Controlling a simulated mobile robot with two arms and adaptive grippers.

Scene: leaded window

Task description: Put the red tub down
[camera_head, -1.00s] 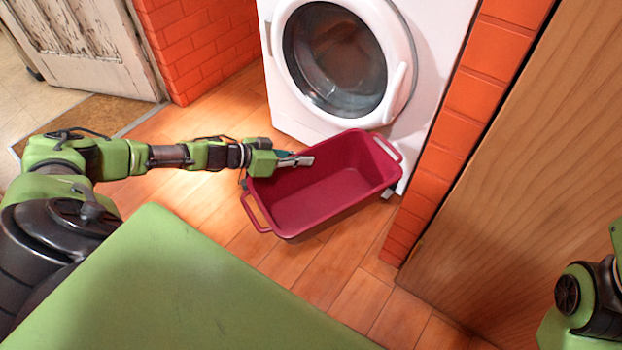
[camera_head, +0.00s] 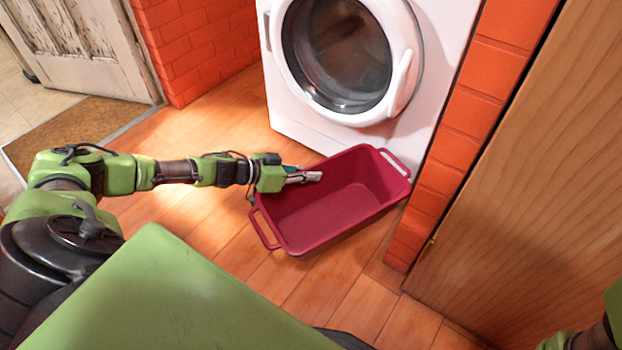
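The red tub (camera_head: 335,215) is a deep, empty, rectangular box with a loop handle at each end. It is upright in front of the washing machine, in the middle of the head view. My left gripper (camera_head: 305,176) reaches in from the left and is shut on the tub's far-left rim, with a grey finger on the inside. The tub's underside is hidden, so I cannot tell whether it touches the floor. My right gripper is out of view; only a piece of that arm shows at the bottom right.
A white washing machine (camera_head: 440,90), its round door shut, stands behind the tub. An orange brick pillar (camera_head: 455,150) and a wooden panel (camera_head: 540,180) close off the right. The plank floor (camera_head: 215,225) is clear to the left. A brown mat (camera_head: 75,130) lies by a worn white door (camera_head: 80,50).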

